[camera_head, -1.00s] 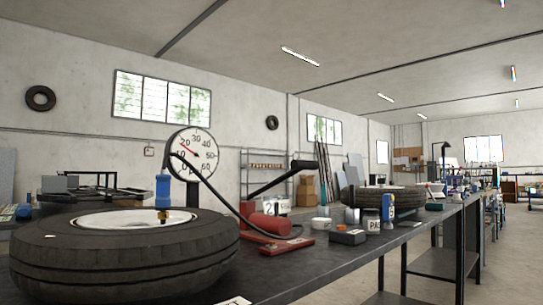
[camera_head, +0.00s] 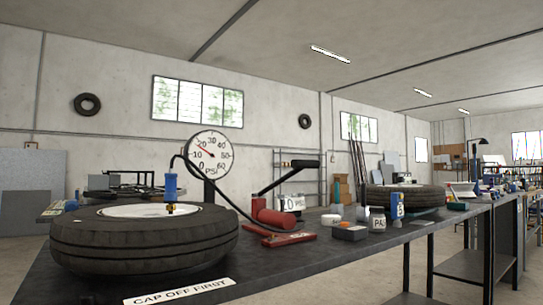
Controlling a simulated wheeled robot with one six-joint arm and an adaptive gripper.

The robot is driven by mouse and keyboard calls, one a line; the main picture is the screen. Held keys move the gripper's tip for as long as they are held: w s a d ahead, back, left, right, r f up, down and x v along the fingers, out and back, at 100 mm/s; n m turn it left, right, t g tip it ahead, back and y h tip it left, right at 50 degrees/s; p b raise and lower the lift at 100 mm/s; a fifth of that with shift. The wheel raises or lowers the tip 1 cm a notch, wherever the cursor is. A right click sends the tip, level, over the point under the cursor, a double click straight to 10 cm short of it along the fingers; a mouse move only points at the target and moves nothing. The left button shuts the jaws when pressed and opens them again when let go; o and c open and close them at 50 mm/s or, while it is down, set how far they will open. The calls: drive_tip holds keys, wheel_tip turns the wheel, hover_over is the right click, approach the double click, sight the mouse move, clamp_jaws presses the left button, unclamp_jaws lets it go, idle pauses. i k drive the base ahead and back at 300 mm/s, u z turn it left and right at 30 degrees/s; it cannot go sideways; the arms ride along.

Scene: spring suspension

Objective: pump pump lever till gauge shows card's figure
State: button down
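The red pump (camera_head: 276,217) stands on the dark bench, with a red base plate (camera_head: 290,239) in front. Its black pump lever (camera_head: 284,177) slants up to the right and ends in a dark grip (camera_head: 304,163). The round white gauge (camera_head: 209,155) stands behind the tyre; its red needle points to the upper left, between 10 and 20. A white card (camera_head: 292,203) behind the pump appears to read 20, with small text below that I cannot read. A blue-topped brass fitting (camera_head: 171,190) sits at the tyre's wheel (camera_head: 130,211). My gripper is not in view.
The big tyre (camera_head: 140,246) fills the bench's left side. A dark box (camera_head: 349,232), jar (camera_head: 377,220) and blue can (camera_head: 397,206) stand right. Bare bench (camera_head: 310,258) lies in front.

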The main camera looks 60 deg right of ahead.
sight(298, 165)
drive_tip(key=k, duration=0.4)
drive_tip(key=z, duration=1.4)
